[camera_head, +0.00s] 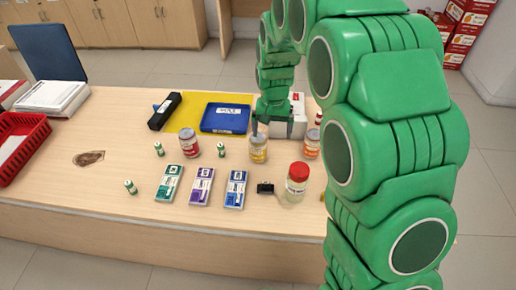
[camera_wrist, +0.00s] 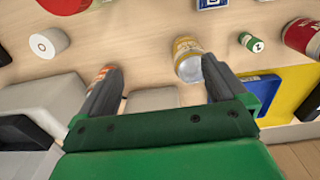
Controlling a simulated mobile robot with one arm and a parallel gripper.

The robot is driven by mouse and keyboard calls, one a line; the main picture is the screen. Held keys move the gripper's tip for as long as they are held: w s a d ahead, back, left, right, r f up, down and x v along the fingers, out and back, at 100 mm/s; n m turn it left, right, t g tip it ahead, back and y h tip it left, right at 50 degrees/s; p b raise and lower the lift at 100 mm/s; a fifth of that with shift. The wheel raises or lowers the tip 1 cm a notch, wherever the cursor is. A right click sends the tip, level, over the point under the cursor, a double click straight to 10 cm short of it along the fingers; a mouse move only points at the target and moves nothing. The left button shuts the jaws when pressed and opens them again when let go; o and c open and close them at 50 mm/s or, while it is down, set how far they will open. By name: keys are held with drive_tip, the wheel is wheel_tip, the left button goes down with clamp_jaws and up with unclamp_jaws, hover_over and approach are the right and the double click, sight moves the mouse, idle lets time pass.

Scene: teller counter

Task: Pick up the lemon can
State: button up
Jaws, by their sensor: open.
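The lemon can, a yellow can with a silver rim (camera_head: 258,149), stands upright on the counter in the head view, right of the red can. My gripper (camera_head: 275,129) is behind and slightly above it, its fingers pointing toward it. In the wrist view the lemon can (camera_wrist: 187,55) shows beyond the fingertips, nearer the right finger than the left. The gripper (camera_wrist: 161,70) is open and nothing is between its fingers. I cannot tell whether the right finger touches the can.
An orange can (camera_head: 312,145) stands close on the right, a red can (camera_head: 189,143) on the left. A blue tray (camera_head: 226,119) lies behind. A red-lidded jar (camera_head: 297,182) and several flat packs (camera_head: 202,186) are in front.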

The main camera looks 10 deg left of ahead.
sight(258, 146)
drive_tip(key=w+a+f, duration=0.1)
drive_tip(key=f, duration=0.1)
drive_tip(key=w+a+f, duration=0.3)
drive_tip(key=a+f, duration=0.1)
drive_tip(key=shift+w+a, duration=0.15)
drive_tip(key=shift+w, duration=0.05)
drive_tip(key=shift+w+d+f, duration=0.1)
drive_tip(key=shift+f, duration=1.85)
drive_tip(key=shift+w+d+f, duration=0.1)
drive_tip(key=shift+f, duration=1.85)
drive_tip(key=c, duration=1.5)
drive_tip(key=shift+r, duration=0.1)
